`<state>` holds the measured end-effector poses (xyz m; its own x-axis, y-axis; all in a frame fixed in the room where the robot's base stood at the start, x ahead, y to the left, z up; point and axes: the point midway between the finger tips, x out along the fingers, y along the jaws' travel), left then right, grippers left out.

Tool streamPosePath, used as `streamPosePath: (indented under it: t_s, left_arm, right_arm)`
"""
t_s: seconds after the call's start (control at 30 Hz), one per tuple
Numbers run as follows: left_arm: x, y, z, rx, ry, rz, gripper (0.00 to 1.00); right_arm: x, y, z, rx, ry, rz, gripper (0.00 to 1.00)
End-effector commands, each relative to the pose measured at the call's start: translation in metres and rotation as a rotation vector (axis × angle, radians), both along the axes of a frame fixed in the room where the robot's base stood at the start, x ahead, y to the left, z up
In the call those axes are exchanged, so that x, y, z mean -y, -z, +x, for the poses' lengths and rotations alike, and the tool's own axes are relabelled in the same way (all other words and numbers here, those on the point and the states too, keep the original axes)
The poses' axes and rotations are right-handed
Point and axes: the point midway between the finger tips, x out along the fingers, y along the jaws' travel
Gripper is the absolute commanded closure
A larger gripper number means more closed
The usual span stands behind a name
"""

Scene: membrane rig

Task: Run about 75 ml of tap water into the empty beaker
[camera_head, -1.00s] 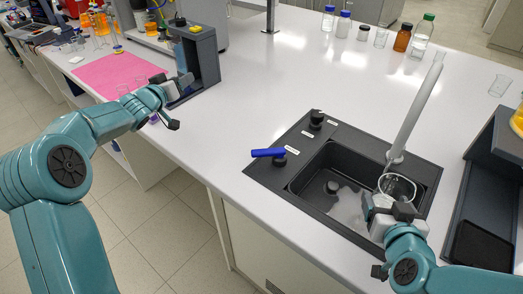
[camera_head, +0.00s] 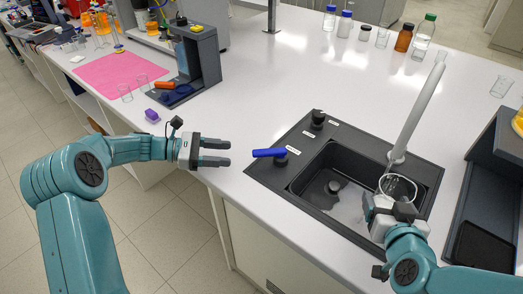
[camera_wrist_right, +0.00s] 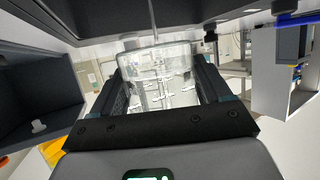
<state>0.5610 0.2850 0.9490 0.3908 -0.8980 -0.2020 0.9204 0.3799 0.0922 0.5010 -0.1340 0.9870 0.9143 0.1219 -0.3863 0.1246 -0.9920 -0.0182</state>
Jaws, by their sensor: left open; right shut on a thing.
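The clear beaker (camera_head: 398,186) is held over the right part of the dark sink (camera_head: 318,172), below the lower end of the white tap pipe (camera_head: 418,110). My right gripper (camera_head: 392,206) is shut on it. In the right wrist view the beaker (camera_wrist_right: 160,72) sits between both fingers (camera_wrist_right: 162,88). A thin pale line runs down to the beaker there; I cannot tell whether it is water. The water level is not readable. The blue tap lever (camera_head: 269,153) points left at the sink's left edge. My left gripper (camera_head: 226,152) is open and empty, left of the lever.
Bottles (camera_head: 404,38) line the back right. A dark stand (camera_head: 497,160) is right of the sink. A pink mat (camera_head: 110,75) and dark device (camera_head: 196,60) are at left. The middle counter is clear.

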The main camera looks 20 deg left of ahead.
Motion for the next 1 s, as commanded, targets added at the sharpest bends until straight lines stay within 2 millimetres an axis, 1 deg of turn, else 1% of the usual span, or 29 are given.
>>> streamPosePath:
  t_s: [0.03,0.1,0.17,0.27,0.37,0.6,0.7,0.83,1.0]
  left_arm:
    - [-0.001,0.002,-0.004,-0.008,-0.010,-0.081,0.49]
    - [-0.003,0.000,-0.007,-0.008,-0.020,-0.161,0.49]
    - [-0.003,-0.001,-0.008,-0.006,-0.027,-0.203,0.49]
    - [0.003,-0.002,-0.006,-0.003,-0.030,-0.230,0.49]
    - [0.017,-0.003,0.000,-0.003,-0.027,-0.231,0.49]
    - [0.066,-0.002,0.022,-0.004,-0.026,-0.227,0.49]
    - [0.082,-0.002,0.029,-0.005,-0.027,-0.226,0.49]
    - [0.097,-0.002,0.037,-0.005,-0.030,-0.226,0.49]
    - [0.104,-0.002,0.041,-0.006,-0.031,-0.225,0.49]
  right_arm:
    - [0.000,-0.001,0.000,0.001,0.000,0.000,0.55]
    - [0.000,-0.001,0.000,0.001,0.000,0.000,0.55]
    - [0.000,-0.001,0.000,0.001,0.000,0.000,0.55]
    - [0.000,-0.001,0.000,0.001,0.000,0.000,0.55]
    - [0.000,-0.001,0.000,0.001,0.000,0.000,0.55]
    - [0.000,-0.001,0.000,0.001,0.000,0.000,0.55]
    - [0.000,-0.001,0.000,0.001,0.000,0.000,0.55]
    - [0.000,-0.001,0.000,0.001,0.000,0.000,0.55]
    - [0.000,-0.001,0.000,0.001,0.000,0.000,0.55]
